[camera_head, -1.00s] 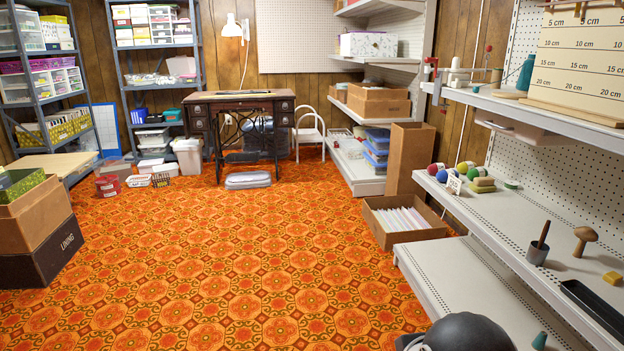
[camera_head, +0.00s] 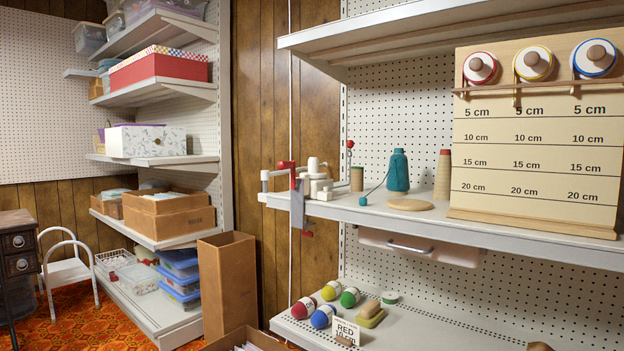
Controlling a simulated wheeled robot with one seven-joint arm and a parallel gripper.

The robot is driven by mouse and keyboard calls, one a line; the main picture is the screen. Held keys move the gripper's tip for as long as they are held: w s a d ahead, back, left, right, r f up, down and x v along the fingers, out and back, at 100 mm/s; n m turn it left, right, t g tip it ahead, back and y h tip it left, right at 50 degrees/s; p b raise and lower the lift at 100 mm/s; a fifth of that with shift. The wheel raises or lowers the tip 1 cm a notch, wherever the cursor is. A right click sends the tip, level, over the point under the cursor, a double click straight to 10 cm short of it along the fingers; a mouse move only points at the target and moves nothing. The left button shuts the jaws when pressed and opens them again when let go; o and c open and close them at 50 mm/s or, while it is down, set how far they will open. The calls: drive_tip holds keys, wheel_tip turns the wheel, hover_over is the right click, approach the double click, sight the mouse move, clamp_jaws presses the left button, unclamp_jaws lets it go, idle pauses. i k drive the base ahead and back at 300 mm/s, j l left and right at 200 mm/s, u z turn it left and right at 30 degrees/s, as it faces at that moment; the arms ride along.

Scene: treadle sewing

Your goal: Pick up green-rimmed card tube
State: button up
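A short tan tube (camera_head: 357,179) stands upright on the upper right shelf, between a clamped red-and-white device (camera_head: 298,188) and a teal thread cone (camera_head: 398,171). Its top edge looks darker, perhaps green, but it is too small to be sure. A small low white ring with a green rim (camera_head: 389,298) lies on the lower shelf, beside a stacked pad. I cannot tell for certain which of the two is the green-rimmed card tube. Both stand clear of any grip. My gripper is not in view.
The upper shelf (camera_head: 450,232) also holds a wooden disc (camera_head: 411,204), a tan cone (camera_head: 442,174) and a measuring board (camera_head: 540,145). Coloured balls and a card reading RED 10 cm (camera_head: 345,331) sit on the lower shelf. A tall cardboard box (camera_head: 228,285) stands left of it.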

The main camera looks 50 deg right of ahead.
sight(356, 173)
drive_tip(key=i+z, duration=0.3)
drive_tip(key=i, duration=0.2)
drive_tip(key=i+j+z, duration=0.3)
drive_tip(key=i, duration=0.25)
drive_tip(key=l, duration=0.1)
